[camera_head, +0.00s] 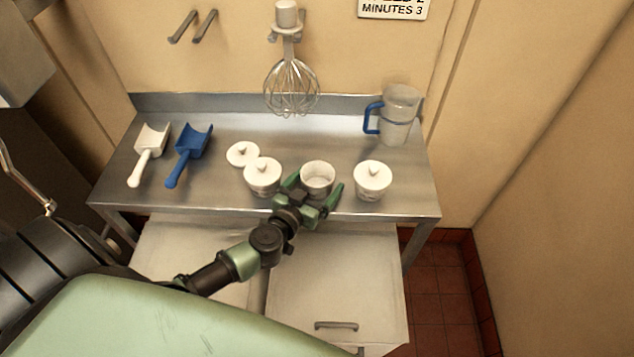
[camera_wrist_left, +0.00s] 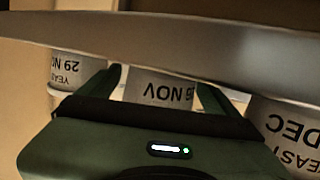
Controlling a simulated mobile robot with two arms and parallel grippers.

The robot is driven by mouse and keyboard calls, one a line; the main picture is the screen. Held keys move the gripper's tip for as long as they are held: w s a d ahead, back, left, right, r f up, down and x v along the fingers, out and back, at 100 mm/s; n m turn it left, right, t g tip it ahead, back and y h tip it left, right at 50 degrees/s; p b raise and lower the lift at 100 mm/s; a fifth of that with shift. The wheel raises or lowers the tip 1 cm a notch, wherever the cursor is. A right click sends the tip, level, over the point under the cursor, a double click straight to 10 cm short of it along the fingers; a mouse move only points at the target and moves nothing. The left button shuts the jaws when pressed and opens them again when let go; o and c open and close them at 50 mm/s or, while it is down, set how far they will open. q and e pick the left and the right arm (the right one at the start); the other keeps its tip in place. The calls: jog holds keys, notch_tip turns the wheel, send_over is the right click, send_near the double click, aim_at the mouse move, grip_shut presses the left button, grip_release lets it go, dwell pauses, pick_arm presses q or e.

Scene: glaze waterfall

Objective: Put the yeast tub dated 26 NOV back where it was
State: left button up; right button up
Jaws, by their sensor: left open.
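A white lidless yeast tub (camera_head: 317,177) stands near the front edge of the steel table. In the left wrist view its label is upside down and partly hidden, reading about "6 NOV" (camera_wrist_left: 160,88). My left gripper (camera_head: 314,190) is open, with one finger on each side of this tub. A lidded white tub (camera_head: 262,178) stands to its left and another (camera_head: 373,180) to its right. The wrist view shows the neighbours' labels, "29 NOV" (camera_wrist_left: 78,70) and "DEC" (camera_wrist_left: 290,130). A loose white lid (camera_head: 242,154) lies behind the left tub.
A white scoop (camera_head: 150,152) and a blue scoop (camera_head: 188,154) lie on the left of the steel table (camera_head: 225,200). A clear jug with a blue handle (camera_head: 398,115) stands at the back right. A whisk (camera_head: 291,85) hangs over the back. The table's middle rear is clear.

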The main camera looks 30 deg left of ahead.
pick_arm(q)
jog(key=shift+r, duration=0.25)
jog(key=v, duration=1.2)
jog(key=shift+f, duration=0.1)
dwell(0.6)
